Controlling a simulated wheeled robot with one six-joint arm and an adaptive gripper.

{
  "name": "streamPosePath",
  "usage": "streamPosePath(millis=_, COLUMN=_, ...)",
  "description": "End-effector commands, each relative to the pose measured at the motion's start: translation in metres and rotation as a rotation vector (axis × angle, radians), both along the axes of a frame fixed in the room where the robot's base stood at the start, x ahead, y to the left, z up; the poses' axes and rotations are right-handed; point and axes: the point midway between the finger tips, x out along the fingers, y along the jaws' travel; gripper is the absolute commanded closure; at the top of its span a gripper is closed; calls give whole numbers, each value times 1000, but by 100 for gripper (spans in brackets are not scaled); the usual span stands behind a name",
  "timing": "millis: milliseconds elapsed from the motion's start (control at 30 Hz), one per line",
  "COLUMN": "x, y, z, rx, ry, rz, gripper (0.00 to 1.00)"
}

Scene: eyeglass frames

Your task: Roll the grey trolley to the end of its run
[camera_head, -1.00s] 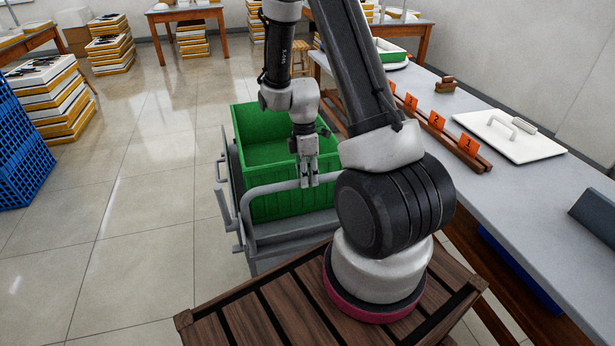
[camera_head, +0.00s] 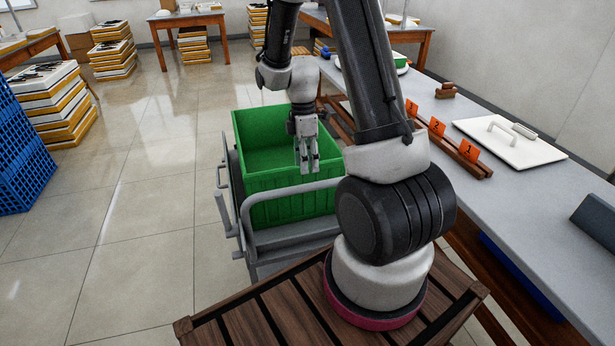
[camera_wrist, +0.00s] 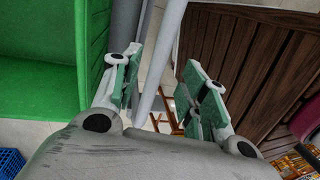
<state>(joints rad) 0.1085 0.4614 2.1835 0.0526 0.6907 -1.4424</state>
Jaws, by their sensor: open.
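The grey trolley (camera_head: 290,238) stands on the floor in front of me, carrying an open, empty-looking green crate (camera_head: 270,203). Its grey push rail (camera_head: 285,191) runs along the near side. My gripper (camera_head: 308,168) points down, open and empty, over the crate's near side, with its fingertips just above the rail in the picture. In the wrist view my gripper (camera_wrist: 162,78) has its green-padded fingers apart, and a grey bar (camera_wrist: 167,45) shows in the gap beyond them. Whether a finger touches the rail I cannot tell. My arm hides the crate's right side.
A long grey table (camera_head: 555,205) runs along the right, with numbered orange markers (camera_head: 437,126) on a wooden rail and a white lidded panel (camera_head: 510,140). Blue crates (camera_head: 22,160) and stacked boxes (camera_head: 55,105) stand left. The floor (camera_head: 140,215) left of the trolley is clear.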

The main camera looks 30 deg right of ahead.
Motion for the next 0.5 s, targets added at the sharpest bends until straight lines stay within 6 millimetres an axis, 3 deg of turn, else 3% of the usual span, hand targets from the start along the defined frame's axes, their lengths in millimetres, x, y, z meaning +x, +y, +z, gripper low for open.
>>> streamPosePath(millis=200, x=8, y=-2, z=38, rx=0, ry=-3, rz=0, gripper=56)
streamPosePath(millis=500, x=9, y=-3, z=50, rx=0, ry=1, rz=0, gripper=56)
